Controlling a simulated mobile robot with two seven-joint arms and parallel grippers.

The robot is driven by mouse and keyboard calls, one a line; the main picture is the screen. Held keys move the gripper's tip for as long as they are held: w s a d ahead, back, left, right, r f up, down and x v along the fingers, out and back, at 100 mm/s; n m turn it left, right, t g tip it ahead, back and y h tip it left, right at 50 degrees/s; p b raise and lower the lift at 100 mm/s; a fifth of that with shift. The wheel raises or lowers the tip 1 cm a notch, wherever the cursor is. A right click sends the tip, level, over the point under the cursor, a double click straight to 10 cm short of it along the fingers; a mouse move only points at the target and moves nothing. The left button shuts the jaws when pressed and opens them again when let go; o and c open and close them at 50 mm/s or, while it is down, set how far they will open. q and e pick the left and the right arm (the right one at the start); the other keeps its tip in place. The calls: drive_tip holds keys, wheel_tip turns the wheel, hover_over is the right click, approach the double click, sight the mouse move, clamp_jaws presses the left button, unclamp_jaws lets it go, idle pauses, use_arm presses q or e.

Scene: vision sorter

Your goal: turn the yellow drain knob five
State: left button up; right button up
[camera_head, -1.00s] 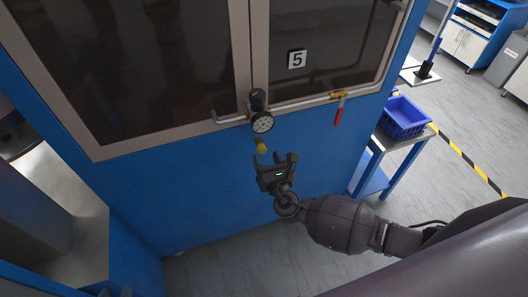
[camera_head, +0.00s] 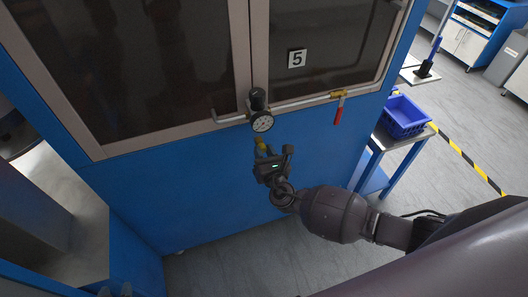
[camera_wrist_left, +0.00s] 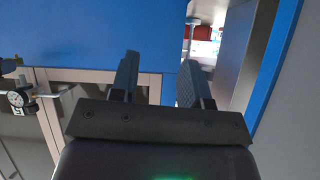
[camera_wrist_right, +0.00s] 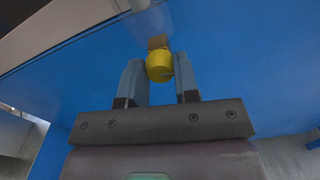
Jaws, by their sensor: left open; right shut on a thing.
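The yellow drain knob (camera_head: 261,144) hangs below the pressure gauge (camera_head: 263,122) on the blue cabinet marked with a 5 sign (camera_head: 297,58). My right gripper (camera_head: 273,152) reaches up to it from below and is shut on it. In the right wrist view the yellow knob (camera_wrist_right: 160,66) sits between the two fingertips, with its rounded end towards the camera. My left gripper (camera_head: 115,291) barely shows at the bottom left edge of the head view. In the left wrist view its fingers (camera_wrist_left: 160,80) stand apart with nothing between them.
An air pipe (camera_head: 300,103) runs along the cabinet, with a red-handled valve (camera_head: 339,110) to the right of the gauge. A blue bin (camera_head: 404,116) stands on a side table at the right. Blue and grey metal furniture (camera_head: 60,215) stands at the left.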

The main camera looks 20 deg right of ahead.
use_arm(q)
drive_tip(key=shift+f, duration=0.15)
use_arm(e)
drive_tip(key=m+b, duration=0.3)
drive_tip(key=m, duration=0.1)
drive_tip(key=m+b, duration=0.3)
drive_tip(key=m, duration=0.1)
drive_tip(key=m+b, duration=0.4)
drive_tip(key=m, duration=0.1)
drive_tip(key=shift+f, duration=0.25)
drive_tip(key=shift+d+m, duration=0.1)
drive_tip(key=shift+m, duration=0.3)
drive_tip(key=shift+m+b, duration=0.3)
drive_tip(key=shift+m, duration=0.3)
drive_tip(key=shift+r+m, duration=0.1)
drive_tip(key=shift+m, duration=0.4)
use_arm(q)
wheel_tip(320, 180, down, 10)
drive_tip(key=shift+d+f, duration=0.2)
drive_tip(key=shift+f, duration=0.05)
drive_tip(key=shift+s+f, duration=0.1)
drive_tip(key=shift+s, duration=0.05)
